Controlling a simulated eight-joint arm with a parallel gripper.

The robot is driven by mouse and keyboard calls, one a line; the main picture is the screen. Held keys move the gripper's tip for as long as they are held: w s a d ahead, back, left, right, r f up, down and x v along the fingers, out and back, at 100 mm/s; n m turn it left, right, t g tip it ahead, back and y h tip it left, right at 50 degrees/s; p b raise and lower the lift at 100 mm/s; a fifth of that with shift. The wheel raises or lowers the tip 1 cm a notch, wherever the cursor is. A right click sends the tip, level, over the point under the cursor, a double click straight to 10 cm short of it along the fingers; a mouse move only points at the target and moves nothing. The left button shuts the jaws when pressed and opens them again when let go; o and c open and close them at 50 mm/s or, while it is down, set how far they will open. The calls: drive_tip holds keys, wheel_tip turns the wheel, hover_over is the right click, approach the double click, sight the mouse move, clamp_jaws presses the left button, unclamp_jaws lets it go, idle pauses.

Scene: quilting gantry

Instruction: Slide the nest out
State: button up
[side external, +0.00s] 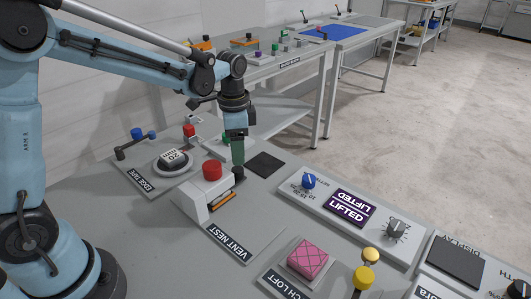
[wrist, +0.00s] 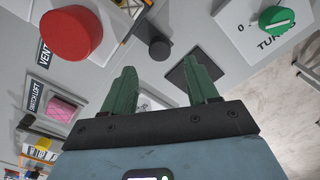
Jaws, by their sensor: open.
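The vent nest unit (side external: 188,203) is a pale housing on the bench in the side external view, with a red button (side external: 212,170) on top and an orange strip (side external: 223,201) at its side. A small black knob (side external: 238,174) stands at its far end. My gripper (side external: 238,158) points down right by this knob, its green fingers partly overlapping it in that view. In the wrist view my gripper (wrist: 160,66) is open, and the black knob (wrist: 159,50) shows between and beyond the fingertips. The red button (wrist: 71,33) is at upper left. I cannot tell whether the fingers touch the knob.
A dark square pad (side external: 265,164) lies flat just right of the knob. The edge tape panel (side external: 165,170) is to the left. A panel with a purple LIFTED sign (side external: 350,208) is to the right. A pink quilted block (side external: 308,259) sits in front.

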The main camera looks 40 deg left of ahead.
sight(239, 169)
wheel_tip(239, 169, down, 6)
drive_tip(key=shift+f, duration=0.25)
clamp_jaws()
idle(0.5)
